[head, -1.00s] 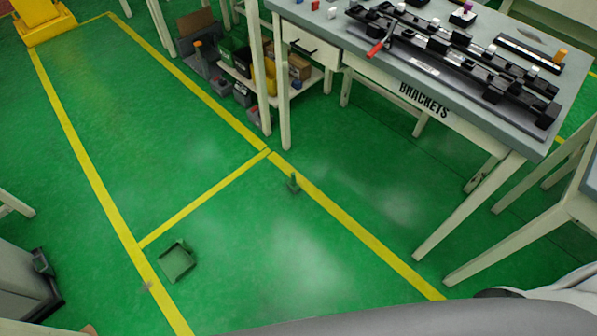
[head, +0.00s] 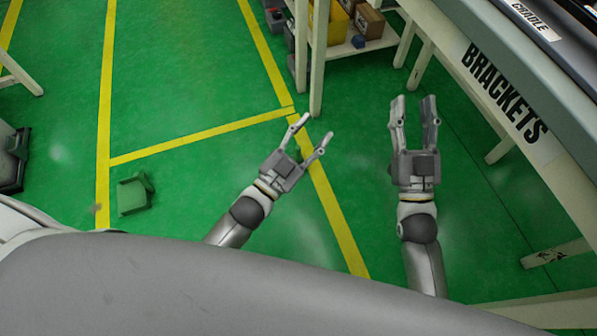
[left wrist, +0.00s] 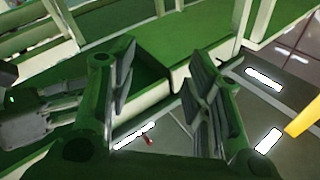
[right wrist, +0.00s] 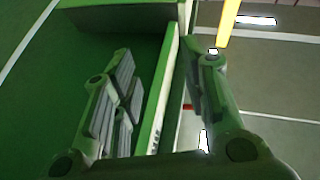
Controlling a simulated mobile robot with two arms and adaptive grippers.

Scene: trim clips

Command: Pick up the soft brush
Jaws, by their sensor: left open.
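I cannot make out a soft brush for certain in any view now. My left gripper (head: 316,128) is open and empty above the floor near the yellow line corner. My right gripper (head: 414,108) is open and empty, to its right, beside the bench. Both wrist views show spread fingers with nothing between them.
A green dustpan-like piece (head: 133,196) lies on the green floor at left. The bench marked BRACKETS (head: 503,92) stands at right, with its legs near my right arm. A low shelf with bins (head: 345,42) is at the top. Open floor lies between the yellow lines.

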